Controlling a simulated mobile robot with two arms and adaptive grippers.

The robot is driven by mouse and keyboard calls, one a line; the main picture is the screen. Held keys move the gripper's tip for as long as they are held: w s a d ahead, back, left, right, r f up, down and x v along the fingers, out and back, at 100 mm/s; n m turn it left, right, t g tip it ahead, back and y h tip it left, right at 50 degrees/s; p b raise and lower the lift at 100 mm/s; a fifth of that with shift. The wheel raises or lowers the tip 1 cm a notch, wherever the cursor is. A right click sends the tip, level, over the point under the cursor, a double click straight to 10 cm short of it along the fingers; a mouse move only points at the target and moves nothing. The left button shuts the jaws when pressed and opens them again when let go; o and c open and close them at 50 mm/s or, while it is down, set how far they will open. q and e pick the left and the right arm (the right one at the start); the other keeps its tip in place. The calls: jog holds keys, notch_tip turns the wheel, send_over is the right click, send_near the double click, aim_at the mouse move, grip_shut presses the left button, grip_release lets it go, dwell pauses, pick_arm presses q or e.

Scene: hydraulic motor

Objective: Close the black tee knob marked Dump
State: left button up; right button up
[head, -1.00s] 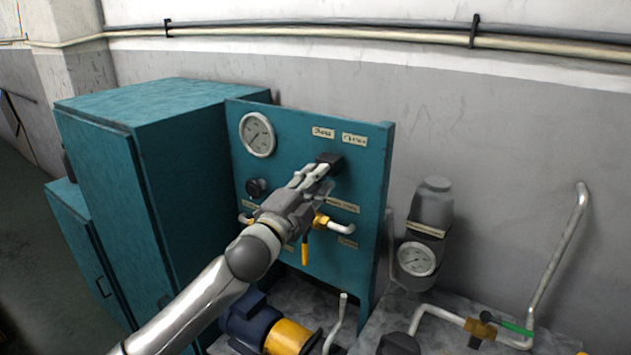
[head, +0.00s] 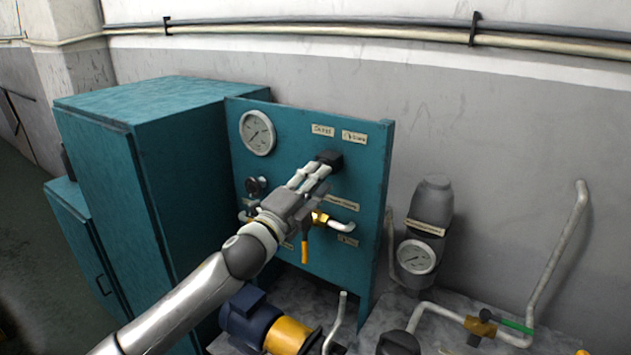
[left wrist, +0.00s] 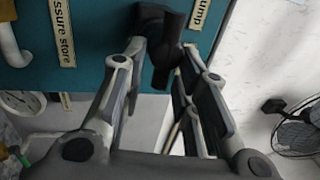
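The black tee knob (head: 328,160) sits on the upper right of the teal panel, below two small labels whose print I cannot read here. In the left wrist view the knob (left wrist: 165,45) shows close up, with a label ending in "ump" (left wrist: 203,10) beside it. My left gripper (head: 317,172) reaches up to the knob from the lower left. In the left wrist view its two fingertips (left wrist: 162,52) lie on either side of the knob's bar, very near it. I cannot tell if they press on it. My right gripper is not in view.
The panel (head: 350,270) also bears a round gauge (head: 257,132), a small dark knob (head: 256,186) and a yellow-handled valve (head: 305,245). A teal cabinet (head: 150,100) stands at the left. A grey cylinder (head: 432,205) with a gauge stands at the right.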

pick_arm(q)
jog(key=o, duration=0.4)
jog(key=shift+c, duration=0.2)
jog(key=v, duration=1.2)
